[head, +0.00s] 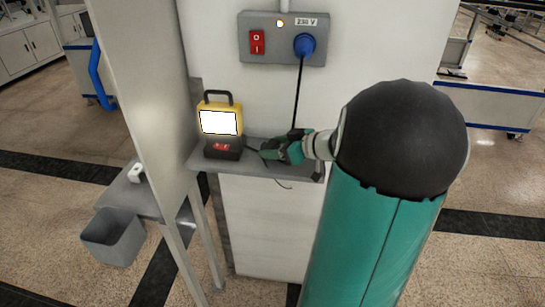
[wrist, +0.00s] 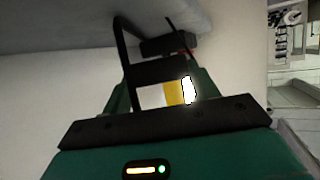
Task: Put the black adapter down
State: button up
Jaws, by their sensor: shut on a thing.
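The black adapter shows in the wrist view (wrist: 160,71) as a dark block across the space between my fingers. My gripper (head: 266,152) is shut on it, over the grey wall shelf (head: 203,159). In the head view the gripper mostly hides the adapter. A thin black cable runs from it towards the shelf in the wrist view. I cannot tell whether the adapter touches the shelf.
A yellow lamp (head: 209,105) with a lit white panel and black base stands on the shelf, left of my gripper. A wall box (head: 283,48) with a red switch and blue plug is above. A grey bin (head: 112,240) is lower left.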

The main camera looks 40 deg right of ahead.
aim_at(273, 165)
jog(key=shift+w+a+f, duration=0.1)
jog(key=shift+a+f, duration=0.05)
jog(key=shift+f, duration=0.8)
jog(key=shift+w+a+f, duration=0.1)
jog(key=shift+f, duration=0.8)
jog(key=shift+f, duration=0.15)
jog(key=o, duration=1.1)
jog(key=shift+r, duration=0.2)
jog(key=v, duration=1.2)
jog(key=shift+f, duration=0.1)
